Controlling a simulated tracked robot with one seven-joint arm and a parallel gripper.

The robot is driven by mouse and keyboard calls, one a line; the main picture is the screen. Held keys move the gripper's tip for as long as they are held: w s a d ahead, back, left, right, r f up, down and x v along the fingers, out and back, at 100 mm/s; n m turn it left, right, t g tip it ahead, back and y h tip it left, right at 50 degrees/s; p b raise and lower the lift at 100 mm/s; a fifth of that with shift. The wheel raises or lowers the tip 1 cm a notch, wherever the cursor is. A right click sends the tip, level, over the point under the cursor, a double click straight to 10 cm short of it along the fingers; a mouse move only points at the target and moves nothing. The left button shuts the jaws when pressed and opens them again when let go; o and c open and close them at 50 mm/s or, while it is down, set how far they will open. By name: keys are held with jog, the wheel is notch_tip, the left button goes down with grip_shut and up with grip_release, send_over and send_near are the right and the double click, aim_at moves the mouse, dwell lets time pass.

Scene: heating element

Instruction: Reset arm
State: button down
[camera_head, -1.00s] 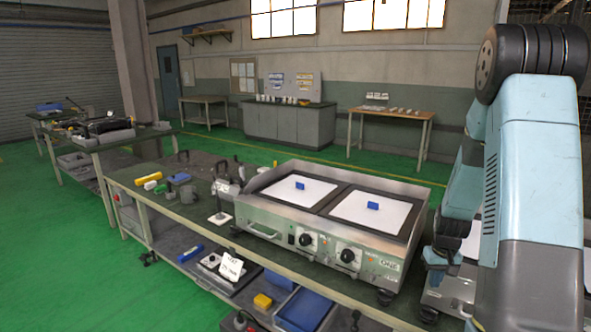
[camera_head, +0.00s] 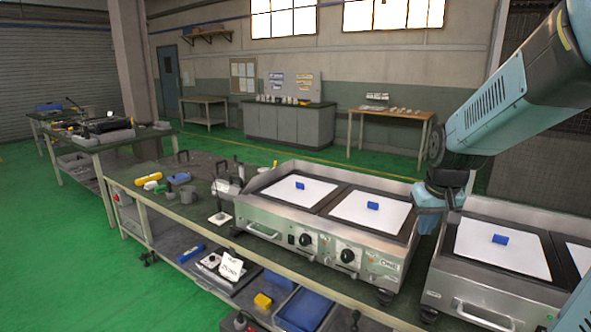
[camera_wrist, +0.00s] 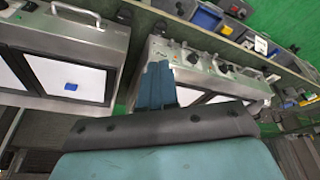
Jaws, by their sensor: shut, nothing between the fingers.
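My arm reaches in from the right in the head view. My gripper (camera_head: 430,222) hangs over the gap between the two steel griddles, near the right edge of the left one. In the wrist view my gripper's fingers (camera_wrist: 157,85) are together with nothing between them, overlapping the view of a griddle. The left griddle (camera_head: 322,245) has two white sheets, each with a small blue block (camera_head: 372,206) on it. The right griddle (camera_head: 490,292) also shows a white sheet with a blue block (camera_head: 500,239).
The griddles stand on a long workbench (camera_head: 160,203) with a yellow item (camera_head: 149,178) and tools at its left end. A lower shelf holds a blue bin (camera_head: 303,309) and a yellow block (camera_head: 263,301). Green floor lies open at the left.

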jog(key=s+a+r+t, duration=0.1)
jog(key=s+a+r, duration=0.2)
jog(key=s, duration=0.4)
jog(key=s+a+r+t, duration=0.1)
jog(key=s+a+r, duration=0.1)
jog(key=s+r, duration=0.3)
jog(key=s, duration=0.3)
jog(key=shift+a+r, duration=0.3)
jog(key=shift+a, duration=0.1)
